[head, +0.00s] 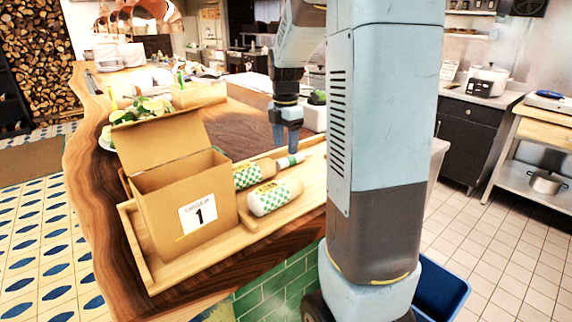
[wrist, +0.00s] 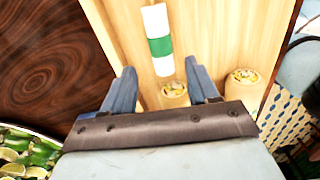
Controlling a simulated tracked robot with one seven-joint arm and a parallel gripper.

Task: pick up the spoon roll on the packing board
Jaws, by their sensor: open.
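The spoon roll, a slim white roll with a green band (head: 290,160), lies on the pale wooden packing board (head: 145,262), behind two wraps. In the wrist view the roll (wrist: 157,22) lies lengthwise just beyond my fingertips, roughly in line with the gap between them. My gripper (head: 287,147) points down above the board near the roll, open and empty. In the wrist view its two blue-grey fingers (wrist: 160,72) stand apart. I cannot tell the exact height between fingertips and roll.
Two wraps in green-checked paper, one nearer (head: 275,196) and one behind (head: 247,176), lie beside an open cardboard box marked 1 (head: 178,190). A plate of limes and greens (wrist: 30,150) stands near. The board has a raised rim.

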